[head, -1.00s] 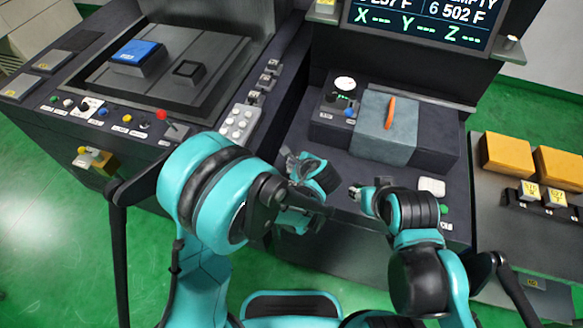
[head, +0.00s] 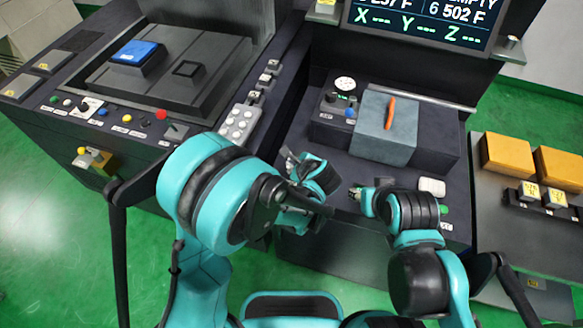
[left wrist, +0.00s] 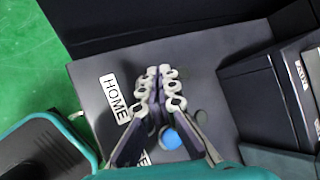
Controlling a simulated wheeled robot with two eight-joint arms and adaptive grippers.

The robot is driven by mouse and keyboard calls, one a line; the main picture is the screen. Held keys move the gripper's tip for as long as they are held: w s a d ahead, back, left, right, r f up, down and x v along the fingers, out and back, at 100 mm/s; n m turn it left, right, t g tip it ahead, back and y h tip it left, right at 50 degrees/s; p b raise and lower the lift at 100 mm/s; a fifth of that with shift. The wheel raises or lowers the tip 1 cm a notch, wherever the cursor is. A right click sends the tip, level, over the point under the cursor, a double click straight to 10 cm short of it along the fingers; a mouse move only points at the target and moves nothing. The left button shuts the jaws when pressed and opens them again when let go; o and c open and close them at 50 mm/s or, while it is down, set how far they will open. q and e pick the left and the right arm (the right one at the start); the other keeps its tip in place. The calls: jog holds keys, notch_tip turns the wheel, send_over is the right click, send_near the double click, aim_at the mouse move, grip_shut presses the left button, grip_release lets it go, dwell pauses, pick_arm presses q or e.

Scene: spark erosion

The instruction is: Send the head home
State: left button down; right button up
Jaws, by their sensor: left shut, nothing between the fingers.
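My left gripper (head: 290,158) is over the near left part of the right-hand machine's dark console; in the left wrist view its pale fingertips (left wrist: 160,75) are together with nothing between them. A white HOME label (left wrist: 116,98) lies on the dark panel (left wrist: 90,75), left of the fingers. A blue button (left wrist: 170,139) shows between the finger links, and dark round spots lie to their right. I cannot tell whether the fingertips touch the panel. The screen (head: 420,22) reads X, Y and Z with dashes. My right gripper (head: 356,192) is over the console's front; its jaw state is unclear.
A grey block with a cloth-like cover (head: 383,128) and an orange bar (head: 390,113) stands on the console. A raised box (left wrist: 260,95) is right of the fingers in the wrist view. Yellow blocks (head: 508,155) sit at right. The left machine has a control panel (head: 120,130).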

pick_arm(q)
jog(key=shift+f+b, duration=0.4)
jog(key=shift+f+b, duration=0.45)
jog(key=shift+b, duration=0.05)
dwell(0.6)
jog(key=shift+r, duration=0.1)
jog(key=shift+r+p, duration=0.6)
jog(key=shift+r, duration=0.2)
